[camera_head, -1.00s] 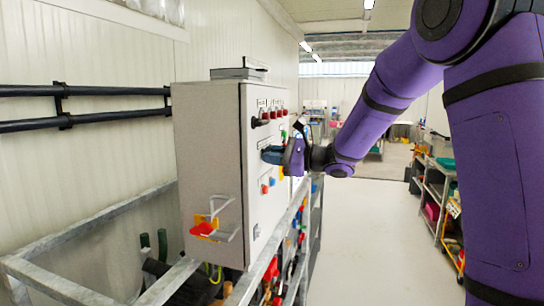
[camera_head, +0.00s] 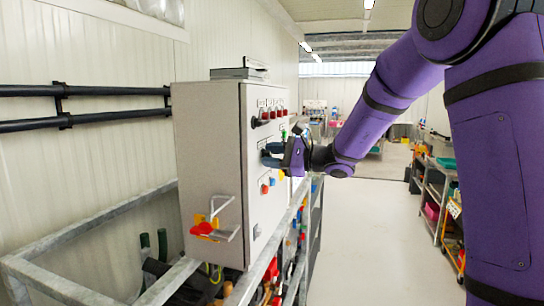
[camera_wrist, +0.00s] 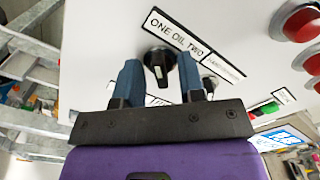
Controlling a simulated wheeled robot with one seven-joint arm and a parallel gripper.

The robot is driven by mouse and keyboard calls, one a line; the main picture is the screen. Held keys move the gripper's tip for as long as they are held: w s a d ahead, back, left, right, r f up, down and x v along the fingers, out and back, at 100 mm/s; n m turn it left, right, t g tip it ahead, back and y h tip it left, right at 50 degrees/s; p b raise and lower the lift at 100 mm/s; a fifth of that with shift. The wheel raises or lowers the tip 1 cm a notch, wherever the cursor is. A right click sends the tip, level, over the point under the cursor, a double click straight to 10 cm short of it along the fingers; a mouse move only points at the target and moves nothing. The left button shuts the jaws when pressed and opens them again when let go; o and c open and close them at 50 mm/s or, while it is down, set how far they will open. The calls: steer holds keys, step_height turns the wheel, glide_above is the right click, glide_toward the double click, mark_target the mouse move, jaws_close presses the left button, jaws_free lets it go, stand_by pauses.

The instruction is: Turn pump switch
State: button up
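A black rotary switch (camera_wrist: 158,62) with a pale pointer mark sits on the white panel face in the wrist view, below a label reading "ONE OIL TWO" (camera_wrist: 178,35). My gripper (camera_wrist: 160,75) is open, with one blue finger on each side of the switch and visible gaps between. In the head view my gripper (camera_head: 272,155) is at the front face of the grey control cabinet (camera_head: 212,150). The switch is hidden there behind the fingers.
Red knobs (camera_wrist: 300,22) lie to the right of the switch, and a green button (camera_wrist: 268,108) below right. The cabinet stands on a metal frame (camera_head: 90,222) with a red and yellow handle (camera_head: 206,227) on its side. The aisle floor (camera_head: 365,240) is clear.

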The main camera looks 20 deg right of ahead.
steer(key=v, duration=1.1)
stand_by(0.4)
steer(key=shift+a, duration=0.15)
steer(key=s+a+f+n+g+h, duration=0.15)
steer(key=s+a+n+g, duration=0.25)
steer(key=s, duration=0.5)
steer(key=s+a+n+g+h, duration=0.3)
steer(key=s+a+n, duration=0.15)
steer(key=s, duration=0.55)
steer(key=s+d+f+n+t+h, duration=0.1)
steer(key=s+d+f+n+h, duration=0.1)
steer(key=s+d+n+h, duration=0.5)
steer(key=s+h, duration=0.3)
steer(key=s, duration=0.2)
steer(key=shift+n+t, duration=0.35)
steer(key=shift+t, duration=0.05)
